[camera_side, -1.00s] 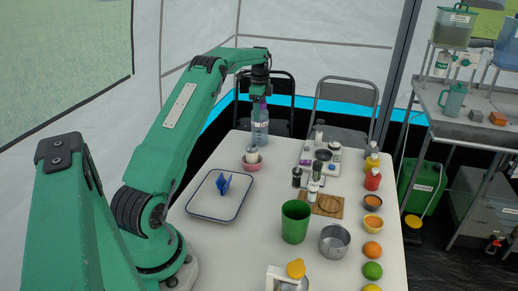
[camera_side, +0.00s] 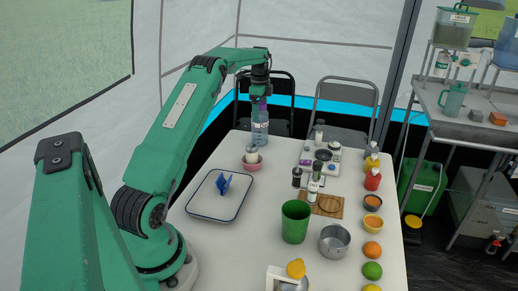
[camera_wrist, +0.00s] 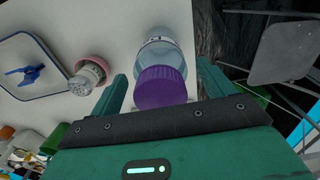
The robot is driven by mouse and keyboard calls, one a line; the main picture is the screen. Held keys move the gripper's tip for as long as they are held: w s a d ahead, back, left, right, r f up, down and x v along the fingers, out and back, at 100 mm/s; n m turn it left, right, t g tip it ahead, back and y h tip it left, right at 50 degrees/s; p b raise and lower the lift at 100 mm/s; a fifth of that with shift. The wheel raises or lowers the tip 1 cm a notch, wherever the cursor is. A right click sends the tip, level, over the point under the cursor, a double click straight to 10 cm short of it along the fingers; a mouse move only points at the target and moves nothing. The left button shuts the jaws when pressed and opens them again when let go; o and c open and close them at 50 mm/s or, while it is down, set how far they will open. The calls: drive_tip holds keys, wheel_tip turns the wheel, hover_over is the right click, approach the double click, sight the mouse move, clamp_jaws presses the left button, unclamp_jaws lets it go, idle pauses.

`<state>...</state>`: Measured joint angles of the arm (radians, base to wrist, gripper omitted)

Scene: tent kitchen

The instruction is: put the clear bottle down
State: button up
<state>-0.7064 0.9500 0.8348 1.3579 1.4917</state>
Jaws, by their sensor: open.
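The clear bottle (camera_side: 260,128) stands upright on the far left end of the white table in the side view. It has a purple cap, and it also shows in the wrist view (camera_wrist: 158,50). My gripper (camera_side: 260,98) is directly above the bottle, around its cap. In the wrist view my gripper's (camera_wrist: 162,84) two green fingers are spread on either side of the purple cap, with gaps showing. The bottle's base rests on the table, near the back edge.
A pink bowl (camera_side: 252,166) holding a pale shaker stands just in front of the bottle. A blue-rimmed tray (camera_side: 207,208) with a blue object lies nearer. A green cup (camera_side: 295,222), a metal pot (camera_side: 334,242) and condiments fill the right side. Chairs (camera_side: 345,98) stand behind the table.

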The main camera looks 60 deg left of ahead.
wheel_tip(320, 180, up, 11)
drive_tip(key=shift+r, duration=0.5)
idle(0.4)
idle(0.6)
